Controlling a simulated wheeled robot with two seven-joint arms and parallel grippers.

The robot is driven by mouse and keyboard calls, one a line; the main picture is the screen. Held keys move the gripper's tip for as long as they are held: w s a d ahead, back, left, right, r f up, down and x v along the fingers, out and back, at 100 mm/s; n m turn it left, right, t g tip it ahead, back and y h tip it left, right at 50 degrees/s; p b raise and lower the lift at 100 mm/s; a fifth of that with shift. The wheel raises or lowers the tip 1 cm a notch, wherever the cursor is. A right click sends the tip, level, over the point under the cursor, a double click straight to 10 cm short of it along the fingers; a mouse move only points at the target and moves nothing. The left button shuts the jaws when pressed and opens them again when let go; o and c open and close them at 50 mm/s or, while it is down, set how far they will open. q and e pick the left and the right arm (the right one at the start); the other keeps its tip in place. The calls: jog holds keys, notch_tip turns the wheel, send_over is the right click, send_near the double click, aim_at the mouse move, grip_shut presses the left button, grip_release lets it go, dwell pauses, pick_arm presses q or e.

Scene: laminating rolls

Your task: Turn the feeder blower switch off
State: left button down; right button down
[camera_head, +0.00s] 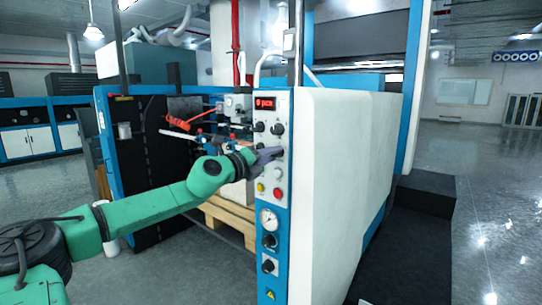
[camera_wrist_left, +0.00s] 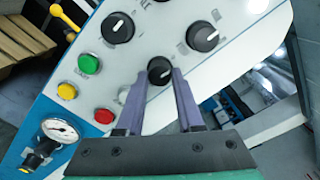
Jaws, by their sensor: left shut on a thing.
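The control panel (camera_head: 271,207) is a narrow white strip with blue edges on the machine's front post, carrying black rotary knobs. My left gripper (camera_head: 272,154) reaches it from the left, at the upper part below the red display. In the left wrist view, the purple fingers of my left gripper (camera_wrist_left: 160,78) sit on both sides of the lowest black knob (camera_wrist_left: 159,68) of a group of three, shut on it. The knob's white mark shows on its face. Its label cannot be read. My right gripper is not in view.
Two more black knobs (camera_wrist_left: 118,27) (camera_wrist_left: 203,37) are close by. Green (camera_wrist_left: 88,64), yellow (camera_wrist_left: 67,91) and red (camera_wrist_left: 104,117) buttons and a pressure gauge (camera_wrist_left: 60,130) lie to the side. A wooden pallet (camera_head: 228,216) stands behind my arm. Open floor (camera_head: 480,215) lies right.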

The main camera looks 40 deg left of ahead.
pick_arm(q)
jog(key=shift+r+n, duration=0.1)
jog(key=shift+n, duration=0.5)
jog(key=c, duration=0.5)
grip_release()
jog(key=shift+a, duration=0.1)
jog(key=shift+c, duration=0.2)
jog(key=s+b, duration=1.1)
jog(key=s, duration=0.3)
jog(key=shift+s+d, duration=0.2)
jog(key=shift+s, duration=0.15)
